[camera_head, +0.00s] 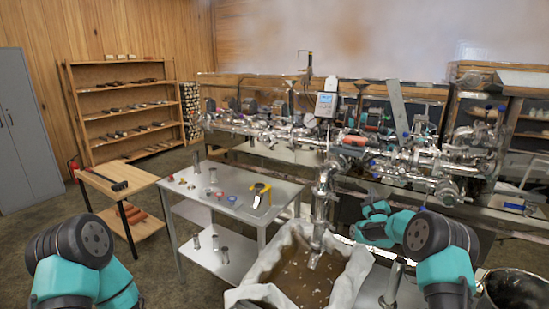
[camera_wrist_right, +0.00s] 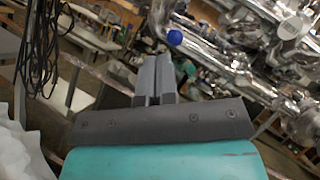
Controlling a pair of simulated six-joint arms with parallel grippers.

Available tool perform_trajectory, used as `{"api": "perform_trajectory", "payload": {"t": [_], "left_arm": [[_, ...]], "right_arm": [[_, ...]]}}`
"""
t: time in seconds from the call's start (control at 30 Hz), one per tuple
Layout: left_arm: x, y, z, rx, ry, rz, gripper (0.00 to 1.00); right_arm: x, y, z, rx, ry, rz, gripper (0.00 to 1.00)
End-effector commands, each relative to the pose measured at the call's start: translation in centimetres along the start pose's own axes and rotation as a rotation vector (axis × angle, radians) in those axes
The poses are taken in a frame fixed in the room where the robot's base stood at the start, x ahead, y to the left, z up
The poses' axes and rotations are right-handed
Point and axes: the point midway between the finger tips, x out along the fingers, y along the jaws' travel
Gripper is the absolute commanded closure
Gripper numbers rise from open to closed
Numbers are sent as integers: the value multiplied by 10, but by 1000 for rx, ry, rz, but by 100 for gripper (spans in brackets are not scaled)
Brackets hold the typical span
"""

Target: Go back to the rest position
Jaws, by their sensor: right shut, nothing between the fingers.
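My right gripper (camera_head: 374,209) is in front of the pipework, just right of the upright steel pipe. The right wrist view shows its two grey fingers (camera_wrist_right: 155,77) close together, shut with nothing between them. A blue-capped steel pipe fitting (camera_wrist_right: 175,37) shows beyond the fingertips. My left arm is at the lower left of the head view, bent. Its gripper is out of the picture.
The steel pipework (camera_head: 400,150) runs behind my right arm. A cloth-lined container (camera_head: 352,275) of brown liquid stands at front centre under the steel pipe (camera_head: 322,205). A metal table (camera_head: 225,208) with small parts and a wooden side table (camera_head: 130,178) stand left.

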Motion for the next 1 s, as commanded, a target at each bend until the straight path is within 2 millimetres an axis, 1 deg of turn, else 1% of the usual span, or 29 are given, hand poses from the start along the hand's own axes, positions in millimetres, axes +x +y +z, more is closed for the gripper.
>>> {"api": "perform_trajectory", "payload": {"t": [0.03, 0.07, 0.1, 0.17, 0.2, 0.27, 0.3, 0.37, 0.4, 0.5, 0.6, 0.67, 0.7, 0.77, 0.8, 0.87, 0.93, 1.0], "left_arm": [[0, 0, 0, 0, 0, 0, 48], [0, 0, 0, 0, 0, 0, 48], [0, 0, 0, 0, 0, 0, 48], [0, 0, 0, 0, 0, 0, 48], [0, 0, 0, 0, 0, 0, 48], [0, 0, 0, 0, 0, 0, 48], [0, 0, 0, 0, 0, 0, 48], [0, 0, 0, 0, 0, 0, 48], [0, 0, 0, 0, 0, 0, 48], [0, 0, 0, 0, 0, 0, 48], [0, 0, 0, 0, 0, 0, 48], [0, 0, 0, 0, 0, 0, 48], [0, 0, 0, 0, 0, 0, 48], [0, 0, 0, 0, 0, 0, 48], [0, 0, 0, 0, 0, 0, 48], [0, 0, 0, 0, 0, 0, 48], [0, 0, 0, 0, 0, 0, 48], [0, 0, 0, 0, 0, 0, 48]], "right_arm": [[7, 1, 22, -21, -9, 42, 100], [10, 3, 35, -38, -12, 73, 100], [14, 6, 53, -65, -16, 119, 100], [19, 10, 82, -112, -26, 193, 100], [20, 13, 101, -146, -35, 244, 100], [20, 16, 128, -198, -49, 318, 100], [19, 18, 146, -233, -60, 363, 100], [15, 20, 172, -288, -78, 432, 100], [12, 21, 188, -326, -92, 476, 100], [-1, 23, 226, -425, -128, 583, 100], [-18, 24, 256, -525, -166, 682, 100], [-30, 26, 270, -587, -189, 739, 100], [-40, 27, 278, -631, -205, 778, 100], [-57, 31, 286, -700, -232, 841, 100], [-70, 35, 289, -748, -250, 886, 100], [-89, 42, 288, -813, -276, 948, 100], [-111, 52, 281, -878, -305, 1014, 100], [-134, 64, 270, -935, -335, 1077, 100]]}}
